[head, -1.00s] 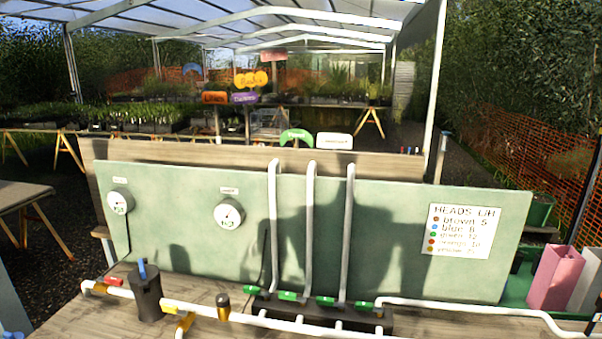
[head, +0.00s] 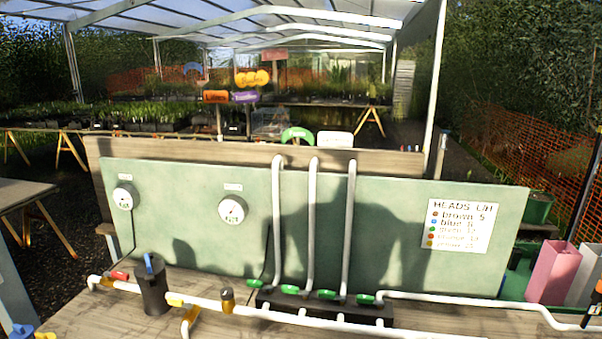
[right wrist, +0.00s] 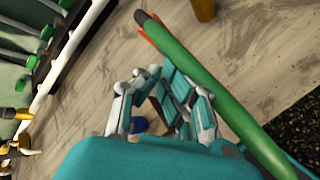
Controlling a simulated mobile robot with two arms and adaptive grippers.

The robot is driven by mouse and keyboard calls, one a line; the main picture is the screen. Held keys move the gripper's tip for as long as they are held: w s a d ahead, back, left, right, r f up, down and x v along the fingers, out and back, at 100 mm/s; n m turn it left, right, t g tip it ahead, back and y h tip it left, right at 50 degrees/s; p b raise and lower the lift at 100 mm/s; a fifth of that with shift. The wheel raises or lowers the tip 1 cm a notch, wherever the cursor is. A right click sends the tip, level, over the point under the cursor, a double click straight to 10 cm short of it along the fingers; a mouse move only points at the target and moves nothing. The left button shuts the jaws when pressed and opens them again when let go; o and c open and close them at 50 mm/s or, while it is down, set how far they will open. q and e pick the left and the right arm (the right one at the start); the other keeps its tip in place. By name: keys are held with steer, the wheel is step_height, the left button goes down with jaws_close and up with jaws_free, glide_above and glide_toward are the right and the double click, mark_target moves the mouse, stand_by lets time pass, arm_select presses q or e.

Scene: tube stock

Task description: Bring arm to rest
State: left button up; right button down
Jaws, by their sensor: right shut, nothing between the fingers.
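My right gripper (right wrist: 160,92) shows in the right wrist view, with teal and grey fingers closed and nothing between them. It is over the wooden bench top (right wrist: 95,75). A long green tube (right wrist: 215,85) with an orange band near its dark tip runs diagonally beside the fingers; I cannot tell whether it touches them. A small blue thing shows partly behind the fingers. Neither gripper shows in the head view, and my left gripper is in no view.
A green panel (head: 385,230) with two gauges and a heads list (head: 460,226) stands behind the bench. White pipe (head: 350,326) with green valves runs along the front. A black cylinder (head: 153,290) stands at left. A pink container (head: 553,272) stands at right.

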steer(key=s+d+m+g, duration=0.1)
steer(key=s+m, duration=0.1)
steer(key=m, duration=0.1)
steer(key=s+f+m+g, duration=0.1)
steer(key=s+m, duration=0.2)
steer(key=s+d+m+g+y, duration=0.1)
steer(key=s+m, duration=0.1)
steer(key=m, duration=0.1)
steer(key=shift+s+d+f, duration=0.25)
steer(key=shift+s+d, duration=0.05)
steer(key=s+m+g+y, duration=0.3)
steer(key=s+m, duration=0.6)
steer(key=m, duration=0.1)
step_height(320, 180, down, 29)
steer(key=s+g+b, duration=0.1)
steer(key=s+b, duration=0.1)
steer(key=b, duration=0.2)
steer(key=s+d+f+g+b, duration=0.1)
steer(key=s+d+f+b, duration=0.1)
steer(key=s+f, duration=1.4)
step_height(320, 180, down, 2)
steer(key=shift+d+f+n+g+b, duration=0.15)
steer(key=shift+d+n+g+b, duration=0.15)
steer(key=shift+d+n, duration=0.1)
